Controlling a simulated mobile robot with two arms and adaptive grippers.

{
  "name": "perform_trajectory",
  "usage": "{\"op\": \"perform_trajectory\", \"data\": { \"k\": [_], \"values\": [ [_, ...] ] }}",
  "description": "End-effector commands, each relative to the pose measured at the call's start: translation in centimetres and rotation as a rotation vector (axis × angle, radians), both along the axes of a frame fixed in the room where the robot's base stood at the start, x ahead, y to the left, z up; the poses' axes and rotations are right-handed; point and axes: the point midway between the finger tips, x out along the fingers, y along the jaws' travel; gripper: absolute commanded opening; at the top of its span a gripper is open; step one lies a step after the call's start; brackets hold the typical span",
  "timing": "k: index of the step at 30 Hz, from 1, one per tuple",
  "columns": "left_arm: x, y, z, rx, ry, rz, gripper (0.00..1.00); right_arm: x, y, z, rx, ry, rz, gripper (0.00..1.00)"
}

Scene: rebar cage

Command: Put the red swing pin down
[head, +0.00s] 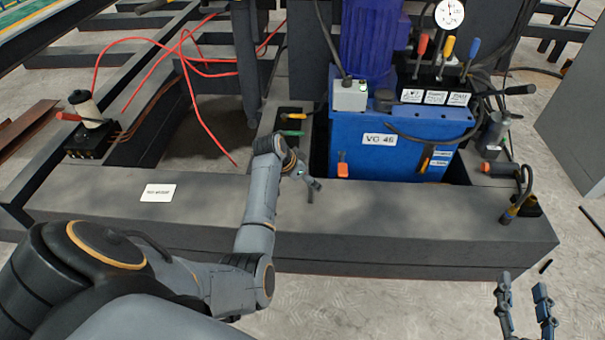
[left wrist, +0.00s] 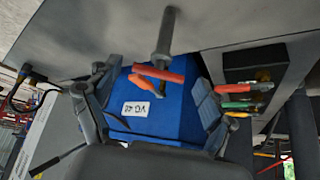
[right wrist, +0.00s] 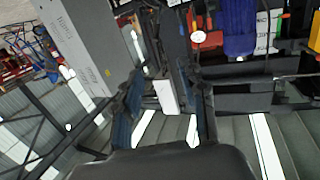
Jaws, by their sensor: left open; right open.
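In the left wrist view, the red swing pin (left wrist: 163,72) appears as a red bar at the end of a grey shaft, over the edge between the grey beam and the blue tank. An orange-red handle lies just beside it, and I cannot tell whether they touch. My left gripper (left wrist: 154,82) is open, with a finger on either side of the pin and clear gaps between. In the head view, my left gripper (head: 305,177) is small, above the beam. My right gripper (head: 525,302) is open and empty, low at the right, in front of the beam.
The blue tank (head: 365,145) labelled VG 46 stands behind the beam (head: 385,212). An orange-red piece (head: 343,170) is at its front. Green- and orange-handled tools (head: 293,133) lie in a slot to its left. A red cable (head: 205,125) trails at the left. The beam top is mostly clear.

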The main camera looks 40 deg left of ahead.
Motion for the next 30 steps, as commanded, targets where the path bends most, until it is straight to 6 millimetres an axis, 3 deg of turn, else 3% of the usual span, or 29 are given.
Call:
{"op": "perform_trajectory", "data": {
  "k": [2,11,21,30],
  "values": [
    [-0.1,0.1,0.5,0.001,-0.001,0.001,0.82,-0.1,0.0,-0.2,-0.004,0.017,0.0,0.41],
    [-1.6,0.4,3.2,0.001,-0.001,0.001,0.82,-2.3,-1.4,-5.3,-0.077,0.318,-0.02,0.41],
    [-3.9,1.0,6.8,0.003,-0.002,0.001,0.82,-7.9,-3.7,-10.7,-0.165,0.709,-0.047,0.41],
    [-5.6,1.4,9.5,0.001,-0.002,0.0,0.82,-13.6,-5.6,-13.3,-0.226,1.001,-0.069,0.41]
  ]
}}
